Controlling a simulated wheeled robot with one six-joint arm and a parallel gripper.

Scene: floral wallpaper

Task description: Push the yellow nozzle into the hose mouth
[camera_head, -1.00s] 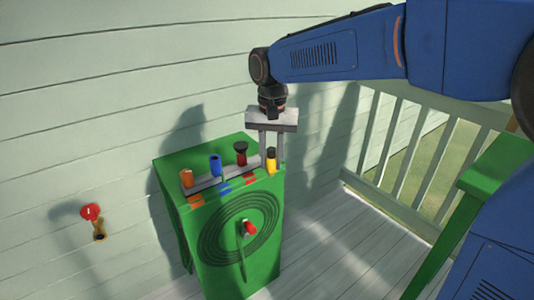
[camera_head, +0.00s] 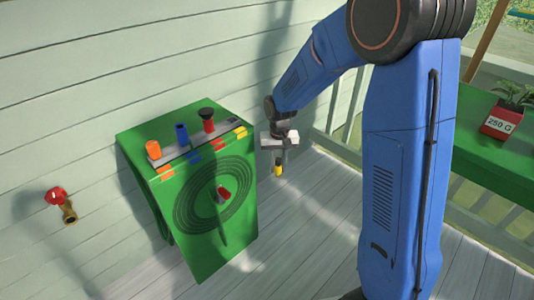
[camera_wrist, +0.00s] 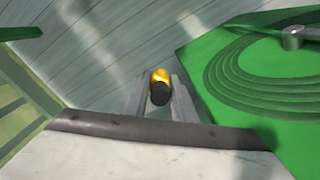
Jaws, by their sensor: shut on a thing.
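The yellow nozzle (camera_head: 278,168) has a dark end and hangs low in my gripper (camera_head: 280,162), to the right of the green hose box (camera_head: 222,247). In the wrist view the nozzle (camera_wrist: 161,76) sits between the two fingers of my gripper (camera_wrist: 158,95), which is shut on it. The hose mouth (camera_head: 224,194) is a red end at the middle of the coiled hose on the box front, apart from the nozzle. The wrist view shows a grey fitting (camera_wrist: 292,38) over the coil, at the upper right.
A rack on the box top holds an orange nozzle (camera_head: 152,148), a blue nozzle (camera_head: 181,133) and a red nozzle with a black top (camera_head: 207,122). A red valve (camera_head: 55,196) is on the left wall. A green table (camera_head: 473,146) stands at right. The deck before the box is clear.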

